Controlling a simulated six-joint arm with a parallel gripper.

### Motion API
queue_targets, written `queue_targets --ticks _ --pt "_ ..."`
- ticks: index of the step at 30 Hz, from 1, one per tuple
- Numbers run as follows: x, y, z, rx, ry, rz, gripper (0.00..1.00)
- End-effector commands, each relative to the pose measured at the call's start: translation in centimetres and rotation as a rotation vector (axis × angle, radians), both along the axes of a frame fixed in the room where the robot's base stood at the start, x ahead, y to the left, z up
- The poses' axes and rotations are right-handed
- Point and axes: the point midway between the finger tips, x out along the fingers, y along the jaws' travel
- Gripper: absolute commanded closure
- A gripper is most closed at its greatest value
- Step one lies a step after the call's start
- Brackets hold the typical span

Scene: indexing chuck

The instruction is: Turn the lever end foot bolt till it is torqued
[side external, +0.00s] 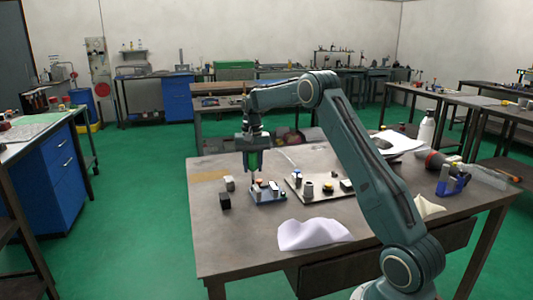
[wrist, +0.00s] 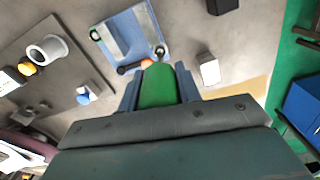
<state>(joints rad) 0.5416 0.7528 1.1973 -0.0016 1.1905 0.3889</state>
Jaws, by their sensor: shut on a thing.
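My gripper (side external: 252,172) points down over the work table, with its jaws shut on a green tool body (side external: 254,160). In the wrist view the same green body (wrist: 158,88) sits between the two grey-blue fingers. A blue fixture base (side external: 268,196) with small upright parts lies just below; it also shows in the wrist view (wrist: 150,22). A dark round bolt head (wrist: 160,50) is at the near corner of this base, close to the tool's end. An orange part (wrist: 147,62) shows just past the green body. Whether the tool's tip touches a bolt is hidden.
A light plate (side external: 320,196) with a grey cylinder (side external: 308,190) and other parts lies right of the fixture. A black block (side external: 224,201) and a pale block (side external: 229,183) stand left. The table's front left is clear.

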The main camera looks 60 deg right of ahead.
Motion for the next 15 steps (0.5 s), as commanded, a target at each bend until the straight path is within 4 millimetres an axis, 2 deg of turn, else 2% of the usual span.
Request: queue_targets --ticks 6,15 --pt "0.01 -0.02 0.04 -0.001 -0.001 0.136 1.0" --pt "0.01 -0.02 0.04 -0.001 -0.001 0.174 1.0"
